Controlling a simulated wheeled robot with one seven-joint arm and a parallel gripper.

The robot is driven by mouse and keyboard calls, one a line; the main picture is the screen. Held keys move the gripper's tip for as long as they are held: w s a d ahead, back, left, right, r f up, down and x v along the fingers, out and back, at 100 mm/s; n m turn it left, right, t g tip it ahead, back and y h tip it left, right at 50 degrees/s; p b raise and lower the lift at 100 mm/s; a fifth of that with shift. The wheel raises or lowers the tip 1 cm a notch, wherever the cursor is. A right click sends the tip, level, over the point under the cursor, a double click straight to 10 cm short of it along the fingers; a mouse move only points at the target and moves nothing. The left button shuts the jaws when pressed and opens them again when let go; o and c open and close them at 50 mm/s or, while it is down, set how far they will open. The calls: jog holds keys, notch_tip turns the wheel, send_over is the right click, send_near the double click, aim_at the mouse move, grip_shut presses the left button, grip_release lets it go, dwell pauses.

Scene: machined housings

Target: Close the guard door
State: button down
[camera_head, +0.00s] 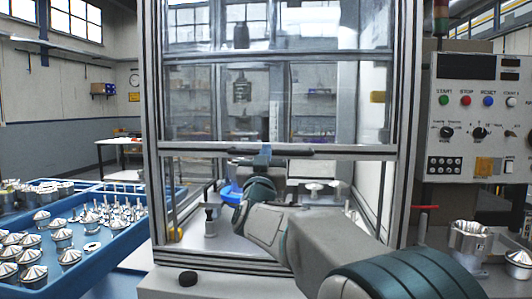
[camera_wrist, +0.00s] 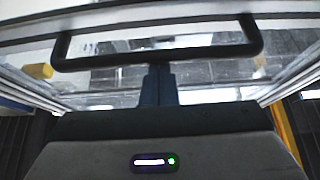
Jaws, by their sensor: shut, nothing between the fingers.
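The guard door (camera_head: 320,101) is a clear panel in a metal frame on the front of the machine enclosure. Its bottom rail (camera_head: 370,152) is raised, with an open gap below it. A dark bar handle (camera_head: 295,152) runs along that rail. The handle also shows in the wrist view (camera_wrist: 215,52) as a wide black bar with bent ends. My gripper (camera_head: 264,150) is at the middle of the handle. In the wrist view its blue fingers (camera_wrist: 157,68) are together, with their tips at the bar. I cannot tell whether they touch it.
A control panel (camera_head: 481,90) with coloured buttons stands at the right. Metal housings (camera_head: 468,242) stand below it. A blue tray (camera_head: 118,232) of metal parts is at the left. Fixtures show inside the enclosure through the gap.

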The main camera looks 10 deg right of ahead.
notch_tip(320, 180, down, 25)
jog(key=b, duration=2)
jog(key=shift+w+r, duration=0.1)
